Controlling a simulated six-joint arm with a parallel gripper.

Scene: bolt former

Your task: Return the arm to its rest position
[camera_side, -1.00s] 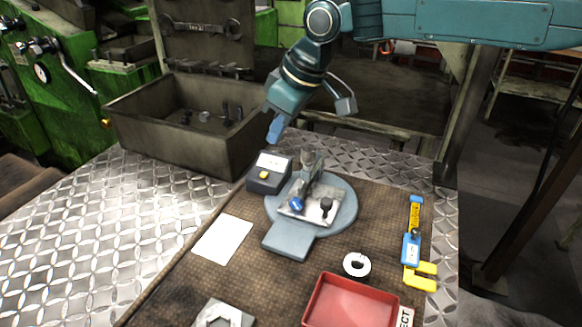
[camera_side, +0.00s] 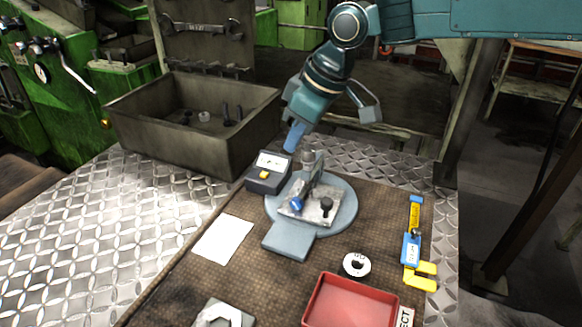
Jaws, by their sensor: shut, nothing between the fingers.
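My gripper (camera_side: 293,137) hangs from the teal arm near the top middle, with blue fingertips pointing down. It is shut and empty. It is above and behind the dark box with a dial and a yellow button (camera_side: 270,172), apart from it as far as I can tell. The grey round-based fixture (camera_side: 345,210) stands just in front and to the right, with a blue-ended bolt-like part (camera_side: 297,203) and a black knob (camera_side: 327,205) on it.
A deep grey bin (camera_side: 190,147) with several small parts stands at the back left. A red tray (camera_side: 350,305), white ring (camera_side: 357,265), yellow-and-blue gauge (camera_side: 412,245), white sheet (camera_side: 223,240) and hex-cut block (camera_side: 220,316) lie on the brown mat (camera_side: 190,285). Green machinery stands at far left.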

